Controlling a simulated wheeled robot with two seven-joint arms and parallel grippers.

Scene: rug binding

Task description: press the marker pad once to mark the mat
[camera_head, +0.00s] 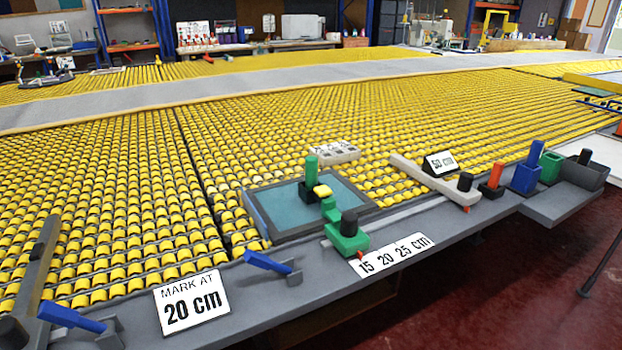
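A teal mat (290,205) in a dark frame lies on the yellow roller bed near the front edge. A green device with a black knob (349,223) stands at the frame's front right corner. Its green arm (329,208) reaches over the mat towards a small yellow block (322,191), which looks like the marker pad. I cannot tell whether the pad touches the mat. A green upright cylinder (312,168) on a dark base stands just behind the yellow block. No mark is clear on the mat. Neither of my grippers is in view.
Signs read "MARK AT 20 cm" (191,303), "15 20 25 cm" (392,257) and "50 cm" (440,163). Blue levers (268,262) sit along the grey front ledge. A pale bar (432,180), a red-topped block (492,182) and blue and green holders (527,170) stand right.

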